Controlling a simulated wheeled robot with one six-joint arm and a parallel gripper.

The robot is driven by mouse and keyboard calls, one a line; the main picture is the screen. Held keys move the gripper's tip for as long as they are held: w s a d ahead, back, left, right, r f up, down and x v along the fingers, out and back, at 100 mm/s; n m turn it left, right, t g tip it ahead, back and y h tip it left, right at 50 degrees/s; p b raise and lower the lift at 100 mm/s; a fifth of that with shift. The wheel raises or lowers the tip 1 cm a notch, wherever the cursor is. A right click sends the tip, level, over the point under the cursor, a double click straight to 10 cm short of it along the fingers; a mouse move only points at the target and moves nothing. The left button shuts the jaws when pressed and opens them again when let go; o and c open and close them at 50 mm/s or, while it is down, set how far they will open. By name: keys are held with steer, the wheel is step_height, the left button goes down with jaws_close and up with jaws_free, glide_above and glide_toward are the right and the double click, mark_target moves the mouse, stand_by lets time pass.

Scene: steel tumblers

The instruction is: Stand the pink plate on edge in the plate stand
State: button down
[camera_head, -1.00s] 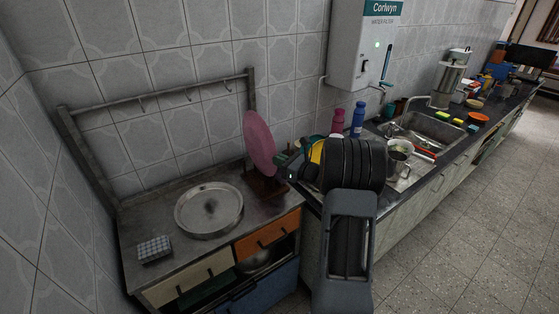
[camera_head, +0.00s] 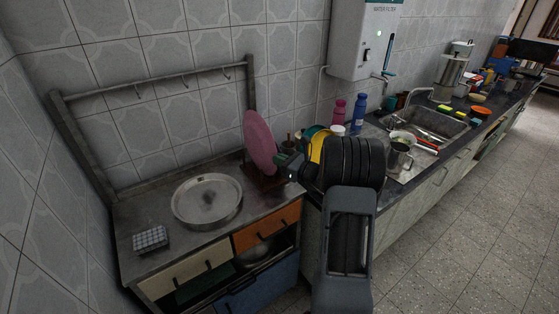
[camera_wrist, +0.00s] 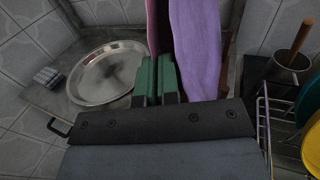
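The pink plate (camera_head: 260,143) is on edge, nearly upright, above the counter beside the wall rack's right post. Its lower edge overlaps the dark reddish-brown plate stand (camera_head: 264,183); I cannot tell whether it rests in it. My gripper (camera_head: 284,161) is at the plate's right edge. In the wrist view the green fingers (camera_wrist: 157,80) are close together with the plate's rim running down between them. The plate's lit purple face (camera_wrist: 196,45) shows just right of the fingers. The stand is mostly hidden there behind the plate.
A round steel tray (camera_head: 190,217) lies left of the stand, with a small checkered block (camera_head: 150,238) farther left. Yellow and green plates (camera_head: 317,140), bottles (camera_head: 357,115) and a sink (camera_head: 430,123) are to the right. The rack (camera_head: 150,85) stands behind.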

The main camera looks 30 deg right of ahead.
steer(key=shift+f+b, duration=0.5)
steer(key=shift+f, duration=0.05)
steer(key=c, duration=1.3)
jaws_free()
steer(key=b+v, duration=0.2)
steer(key=v, duration=1.2)
steer(key=shift+w, duration=0.1)
